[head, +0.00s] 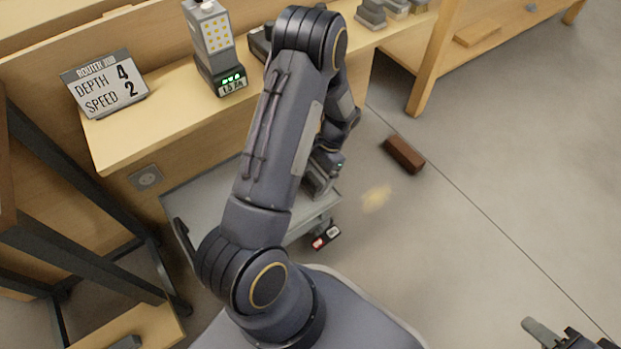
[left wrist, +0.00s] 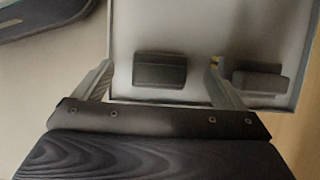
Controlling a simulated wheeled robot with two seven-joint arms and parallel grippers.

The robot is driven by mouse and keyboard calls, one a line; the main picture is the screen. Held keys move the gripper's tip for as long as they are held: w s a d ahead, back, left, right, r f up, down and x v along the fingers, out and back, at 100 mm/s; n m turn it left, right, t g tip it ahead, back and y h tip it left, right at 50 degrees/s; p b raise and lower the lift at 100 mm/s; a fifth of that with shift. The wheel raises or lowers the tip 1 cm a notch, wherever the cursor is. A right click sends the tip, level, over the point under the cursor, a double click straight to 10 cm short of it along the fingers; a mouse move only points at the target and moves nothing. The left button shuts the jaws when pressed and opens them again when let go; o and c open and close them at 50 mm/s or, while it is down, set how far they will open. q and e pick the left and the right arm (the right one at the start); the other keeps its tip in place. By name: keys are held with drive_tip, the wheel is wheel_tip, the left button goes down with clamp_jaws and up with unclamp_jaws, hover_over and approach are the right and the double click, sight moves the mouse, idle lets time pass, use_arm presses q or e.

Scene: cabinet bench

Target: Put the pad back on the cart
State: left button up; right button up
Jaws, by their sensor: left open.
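The grey cart (head: 210,190) stands below the bench, partly behind my left arm; its tray (left wrist: 215,35) fills much of the left wrist view. Two dark blocks lie on the tray, one near the middle (left wrist: 160,70) and one to its right (left wrist: 258,80). I cannot tell for sure which thing is the pad; a reddish-brown block (head: 405,155) lies on the floor right of the cart. My left gripper (head: 328,163) is over the cart's right part, open, with the middle dark block between its fingers in the wrist view (left wrist: 158,82). My right gripper (head: 570,335) is partly cut off at the lower right.
A bench (head: 165,115) with a sign (head: 105,83) and a charger-like device (head: 212,45) runs behind the cart. A small black thing with a red label (head: 325,237) is by the cart's front corner. A dark metal frame (head: 75,180) stands left. Floor to the right is mostly clear.

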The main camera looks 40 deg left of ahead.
use_arm(q)
wheel_tip(320, 180, up, 16)
drive_tip(key=w+d+n+t+h+p, duration=0.1)
drive_tip(key=d+n+t+h+p, duration=0.1)
drive_tip(key=s+d+r+n+t+h, duration=0.1)
drive_tip(key=s+d+r+t, duration=0.3)
drive_tip(key=s+r, duration=0.3)
drive_tip(key=s+d+r+n+t+h, duration=0.2)
drive_tip(key=s+d+r+t, duration=0.2)
drive_tip(key=s+d+r, duration=0.2)
drive_tip(key=s+r, duration=0.2)
drive_tip(key=s, duration=0.2)
drive_tip(key=shift+s+r, duration=0.1)
drive_tip(key=shift+r, duration=0.05)
wheel_tip(320, 180, up, 35)
drive_tip(key=p, duration=3.5)
drive_tip(key=shift+f, duration=0.2)
